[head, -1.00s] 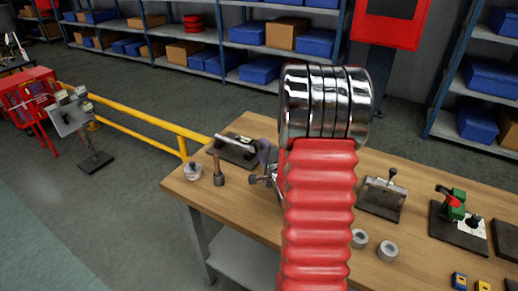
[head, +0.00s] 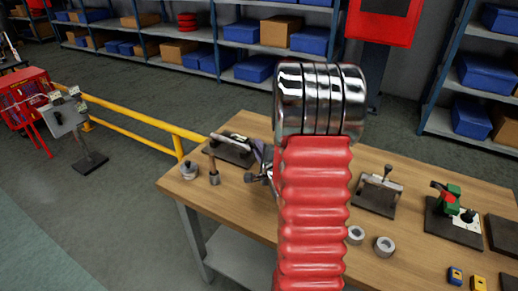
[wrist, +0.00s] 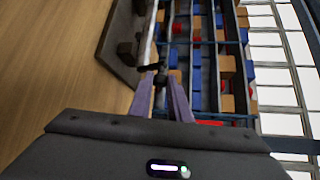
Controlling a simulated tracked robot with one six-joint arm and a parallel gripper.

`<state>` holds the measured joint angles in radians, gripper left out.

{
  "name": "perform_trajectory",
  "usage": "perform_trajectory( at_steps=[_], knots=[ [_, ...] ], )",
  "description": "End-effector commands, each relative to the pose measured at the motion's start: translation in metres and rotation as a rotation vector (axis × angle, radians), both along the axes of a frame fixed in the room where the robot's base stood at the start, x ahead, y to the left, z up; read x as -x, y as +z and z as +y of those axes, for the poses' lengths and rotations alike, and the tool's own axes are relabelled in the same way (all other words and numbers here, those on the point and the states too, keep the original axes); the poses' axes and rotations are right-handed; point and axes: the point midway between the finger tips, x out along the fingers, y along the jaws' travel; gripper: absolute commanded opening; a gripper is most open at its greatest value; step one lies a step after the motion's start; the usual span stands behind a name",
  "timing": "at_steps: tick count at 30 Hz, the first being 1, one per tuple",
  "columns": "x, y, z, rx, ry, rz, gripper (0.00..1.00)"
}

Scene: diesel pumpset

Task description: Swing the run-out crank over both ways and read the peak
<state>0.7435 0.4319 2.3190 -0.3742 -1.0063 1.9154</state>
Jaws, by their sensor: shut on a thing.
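The run-out crank appears to be the pale bar (head: 229,139) on a fixture with a black base (head: 232,156), at the table's far left corner. In the wrist view the black plate (wrist: 118,45) and the bar (wrist: 149,35) lie ahead of the fingers. My gripper (wrist: 160,78) has purple fingers, shut on a small dark grip at the bar's near end. In the head view my gripper (head: 261,158) shows at the right end of the bar, partly hidden by my red arm. No dial face or reading can be made out.
Right of my arm are another fixture (head: 377,193), two metal rings, and a green-and-red device (head: 447,200). A yellow rail (head: 145,118) runs behind the table.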

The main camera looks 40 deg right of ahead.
Motion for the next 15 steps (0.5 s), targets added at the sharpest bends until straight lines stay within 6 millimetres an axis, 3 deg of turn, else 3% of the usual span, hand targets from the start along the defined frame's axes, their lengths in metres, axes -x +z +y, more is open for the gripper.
perform_trajectory(
  at_steps=[15],
  knots=[
    [0.0030, -0.0121, 0.0097, 0.186, 0.003, -0.062, 0.00]
  ],
)
